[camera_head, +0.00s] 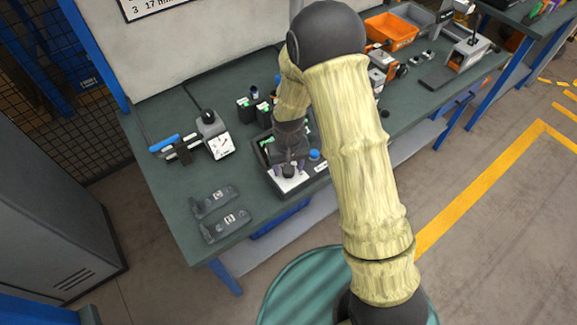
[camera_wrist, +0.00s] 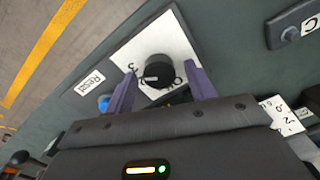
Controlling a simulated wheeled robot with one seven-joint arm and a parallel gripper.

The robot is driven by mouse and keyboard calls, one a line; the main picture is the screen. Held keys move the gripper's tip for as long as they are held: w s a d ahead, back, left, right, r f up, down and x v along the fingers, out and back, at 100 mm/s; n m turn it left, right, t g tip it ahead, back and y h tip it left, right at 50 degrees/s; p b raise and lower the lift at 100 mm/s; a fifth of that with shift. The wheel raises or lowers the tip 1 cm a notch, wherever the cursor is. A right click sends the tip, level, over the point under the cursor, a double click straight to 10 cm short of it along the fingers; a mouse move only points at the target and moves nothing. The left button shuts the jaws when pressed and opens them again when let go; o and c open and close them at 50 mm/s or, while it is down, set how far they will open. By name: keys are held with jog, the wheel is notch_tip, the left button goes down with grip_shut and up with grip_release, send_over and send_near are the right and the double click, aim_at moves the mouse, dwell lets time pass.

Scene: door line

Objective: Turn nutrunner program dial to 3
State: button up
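The program dial (camera_wrist: 160,70) is a round black knob on a white plate (camera_wrist: 181,42) in the wrist view. A "3" is printed left of the knob; other printing below it is partly hidden. A short white mark on the knob points roughly left, toward the lower left. My gripper (camera_wrist: 163,72) is open, with one purple finger on each side of the knob. Gaps show between fingers and knob; I cannot tell whether they reach down around it. In the head view my gripper (camera_head: 289,168) is over the plate (camera_head: 289,184), and the knob is hard to make out there.
A blue button (camera_wrist: 104,103) with a "Reset" label (camera_wrist: 90,82) sits beside the left finger. Dark holders marked with letters (camera_head: 226,226) lie at the bench's front left. An orange bin (camera_head: 391,31) is at the back.

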dwell(0.3)
notch_tip(320, 180, up, 17)
jog(key=b, duration=0.1)
jog(key=shift+r, duration=0.15)
dwell(0.4)
jog(key=shift+s+d, duration=0.1)
jog(key=s+d+m+t+p, duration=0.1)
jog(key=s+d+m+t, duration=0.1)
jog(key=s+d, duration=1)
jog(key=shift+s+d+r+t, duration=0.3)
jog(key=shift+d+r, duration=0.05)
jog(key=shift+d, duration=0.45)
